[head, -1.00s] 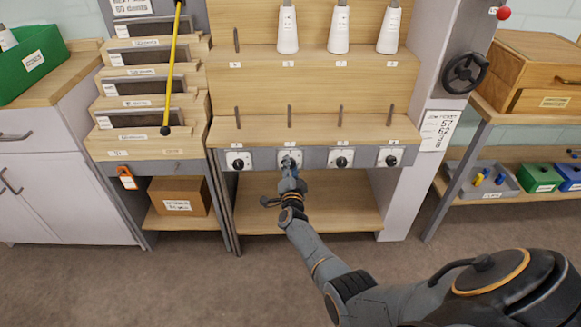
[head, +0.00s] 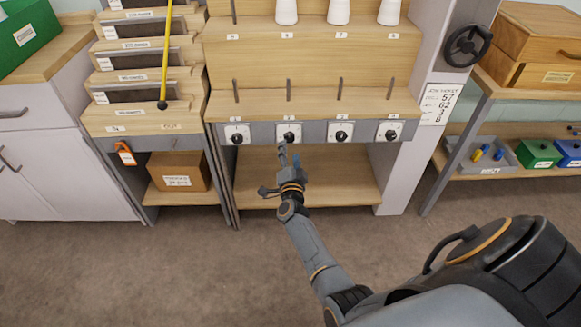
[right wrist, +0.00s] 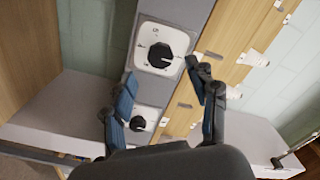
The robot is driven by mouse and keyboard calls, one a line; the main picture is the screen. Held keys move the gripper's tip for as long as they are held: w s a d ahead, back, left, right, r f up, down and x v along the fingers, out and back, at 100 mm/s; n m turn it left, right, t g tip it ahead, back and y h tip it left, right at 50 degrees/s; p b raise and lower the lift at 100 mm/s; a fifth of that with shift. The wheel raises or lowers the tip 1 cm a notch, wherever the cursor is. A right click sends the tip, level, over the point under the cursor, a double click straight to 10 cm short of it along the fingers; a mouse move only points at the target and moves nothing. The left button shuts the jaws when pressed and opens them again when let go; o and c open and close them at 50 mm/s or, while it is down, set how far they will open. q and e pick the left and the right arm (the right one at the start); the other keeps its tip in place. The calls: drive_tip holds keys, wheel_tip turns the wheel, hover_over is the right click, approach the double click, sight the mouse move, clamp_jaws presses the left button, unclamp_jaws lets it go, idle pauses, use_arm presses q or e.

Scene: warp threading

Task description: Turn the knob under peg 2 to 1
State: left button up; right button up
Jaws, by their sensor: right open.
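A row of black knobs on white square plates runs along the grey rail of the wooden peg stand. The knob below the second peg from the left (head: 289,136) shows uncovered in the head view; its dial marks are too small to read. That peg (head: 288,91) stands upright on the shelf above. My right gripper (head: 288,155) is just below and in front of this knob, apart from it and empty. In the right wrist view my gripper (right wrist: 160,97) has its two fingers spread wide. A knob (right wrist: 160,56) shows beyond them, and a second knob (right wrist: 138,123) lies lower, partly hidden.
Other knobs (head: 237,135) (head: 341,134) (head: 390,133) sit close on either side. White cones (head: 338,12) stand on the upper shelf. A yellow rod (head: 166,50) hangs at the left. The floor before the stand is clear.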

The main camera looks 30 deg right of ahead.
drive_tip(key=v, duration=0.6)
drive_tip(key=shift+w, duration=0.1)
idle(0.3)
